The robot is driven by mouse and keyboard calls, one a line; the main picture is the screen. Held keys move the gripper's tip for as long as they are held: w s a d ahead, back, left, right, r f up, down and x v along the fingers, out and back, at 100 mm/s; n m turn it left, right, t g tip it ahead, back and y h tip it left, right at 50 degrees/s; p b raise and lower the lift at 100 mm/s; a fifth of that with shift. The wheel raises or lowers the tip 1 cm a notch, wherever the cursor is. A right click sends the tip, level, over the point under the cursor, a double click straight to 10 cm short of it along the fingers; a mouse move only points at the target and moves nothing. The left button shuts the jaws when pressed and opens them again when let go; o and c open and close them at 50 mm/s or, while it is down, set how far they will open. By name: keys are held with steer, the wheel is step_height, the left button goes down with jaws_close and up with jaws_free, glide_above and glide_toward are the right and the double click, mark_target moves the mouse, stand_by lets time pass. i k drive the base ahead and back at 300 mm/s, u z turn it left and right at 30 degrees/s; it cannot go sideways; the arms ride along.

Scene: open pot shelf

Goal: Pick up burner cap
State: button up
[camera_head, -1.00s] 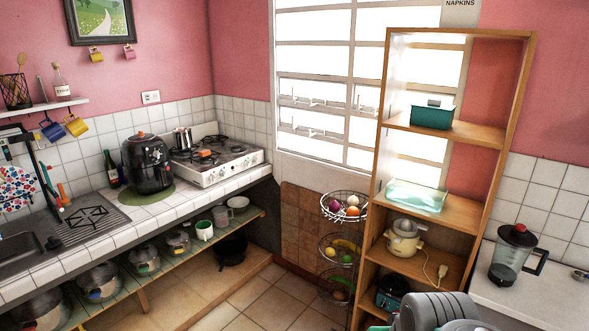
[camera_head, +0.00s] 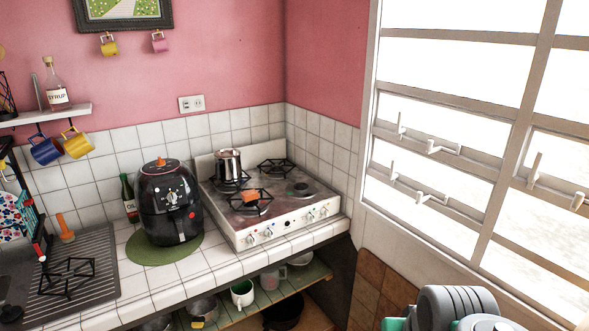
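The white gas stove (camera_head: 275,226) stands on the tiled counter in the corner. A small dark round piece (camera_head: 299,189), which looks like a burner cap, sits at the stove's right burner, where no grate covers it. It is too small to tell whether it is seated or loose. Other burners lie under black grates, such as the back grate (camera_head: 278,169). An orange block (camera_head: 251,197) rests on the front left grate. My gripper's fingers are not in view; only a grey rounded part of my arm shows at the bottom right, apart from the stove.
A metal pot (camera_head: 229,164) stands on the stove's back left. A black air fryer (camera_head: 169,204) on a green mat is left of the stove. A loose grate (camera_head: 67,276) lies on the drainboard. Pots and mugs fill the lower shelf (camera_head: 308,275). The window (camera_head: 470,130) is at right.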

mark_target(301, 186)
steer(key=u, duration=0.45)
steer(key=i, duration=1.4)
steer(key=u, duration=0.75)
steer(key=i, duration=0.7)
